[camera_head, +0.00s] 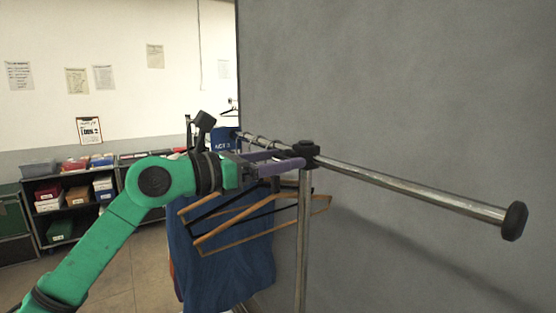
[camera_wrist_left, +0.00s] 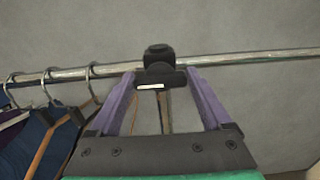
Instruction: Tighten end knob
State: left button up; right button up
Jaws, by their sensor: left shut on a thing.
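A metal clothes rail (camera_head: 410,188) runs along the grey wall, with a black end cap (camera_head: 514,221) at its near right end. A black knob (camera_head: 306,148) sits on a black clamp where the rail meets the upright post (camera_head: 303,240). In the left wrist view, the knob (camera_wrist_left: 158,54) stands above the clamp (camera_wrist_left: 160,77). My left gripper (camera_head: 290,161) has its purple fingers on either side of this black fitting and is shut on it. Whether the fingers press the knob or the clamp body is hard to tell. My right gripper is not in view.
Wooden hangers (camera_head: 238,236) and a blue garment (camera_head: 222,272) hang just below my left gripper. A grey wall (camera_head: 430,90) stands close behind the rail. Shelves with boxes (camera_head: 75,195) are at the far left. The rail's right part is bare.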

pick_arm(q)
jog(key=m+b, duration=0.2)
jog(key=m, duration=0.4)
jog(key=m+b, duration=0.2)
jog(key=m, duration=0.4)
jog(key=m+b, duration=0.2)
jog(key=m, duration=0.3)
jog(key=shift+s+d+f+m, duration=0.15)
jog(key=shift+f+m, duration=0.1)
jog(key=shift+m, duration=0.15)
dwell(0.5)
jog(key=o, duration=1.2)
jog(key=shift+c, duration=0.2)
jog(key=shift+b, duration=0.3)
jog(key=b+v, duration=0.5)
jog(key=v, duration=0.9)
jog(key=shift+s+a, duration=0.2)
jog(key=shift+a, duration=0.05)
